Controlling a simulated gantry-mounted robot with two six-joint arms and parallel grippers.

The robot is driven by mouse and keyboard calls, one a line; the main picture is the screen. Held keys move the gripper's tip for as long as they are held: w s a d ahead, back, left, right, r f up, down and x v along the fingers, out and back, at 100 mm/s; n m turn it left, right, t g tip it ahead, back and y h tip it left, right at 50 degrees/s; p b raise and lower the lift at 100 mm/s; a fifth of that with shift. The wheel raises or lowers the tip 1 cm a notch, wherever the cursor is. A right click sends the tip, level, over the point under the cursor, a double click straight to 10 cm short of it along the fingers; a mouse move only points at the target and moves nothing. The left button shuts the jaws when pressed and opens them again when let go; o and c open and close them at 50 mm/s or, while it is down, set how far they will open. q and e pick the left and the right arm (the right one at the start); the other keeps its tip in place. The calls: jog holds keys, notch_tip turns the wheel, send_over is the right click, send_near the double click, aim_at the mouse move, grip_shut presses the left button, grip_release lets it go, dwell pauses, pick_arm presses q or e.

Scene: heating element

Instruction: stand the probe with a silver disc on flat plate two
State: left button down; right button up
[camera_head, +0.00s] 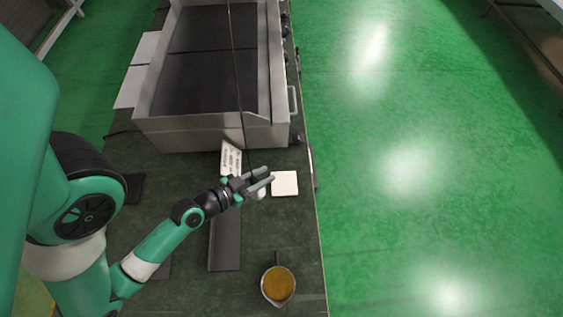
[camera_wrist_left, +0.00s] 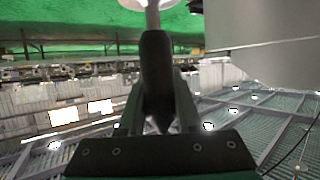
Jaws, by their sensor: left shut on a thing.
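My left gripper (camera_head: 266,181) is shut on the probe, seen in the left wrist view as a dark handle (camera_wrist_left: 155,75) with a thin silver shaft and a pale disc at the top edge (camera_wrist_left: 138,3). In the head view a pale disc (camera_head: 258,194) shows just below the fingers, in the air or on the bench; I cannot tell which. The griddle (camera_head: 210,137) stands beyond the gripper. It has two dark flat plates, a far one (camera_head: 208,28) and a near one (camera_head: 190,82). No number is readable on them. My right gripper is out of view.
A printed card (camera_head: 231,158) leans near the griddle's front. A white square pad (camera_head: 285,183) lies right of the gripper. A cup of amber liquid (camera_head: 277,285) and a dark strip (camera_head: 225,245) are nearer. A thin dark line crosses the griddle. The bench's right edge is close.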

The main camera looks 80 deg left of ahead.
pick_arm(q)
jog(key=shift+s+d+b, duration=0.25)
jog(key=shift+s+b, duration=0.1)
jog(key=shift+s, duration=0.4)
jog(key=shift+s+d+r, duration=0.3)
jog(key=shift+d+r, duration=0.05)
jog(key=shift+r, duration=0.15)
jog(key=shift+w, duration=0.1)
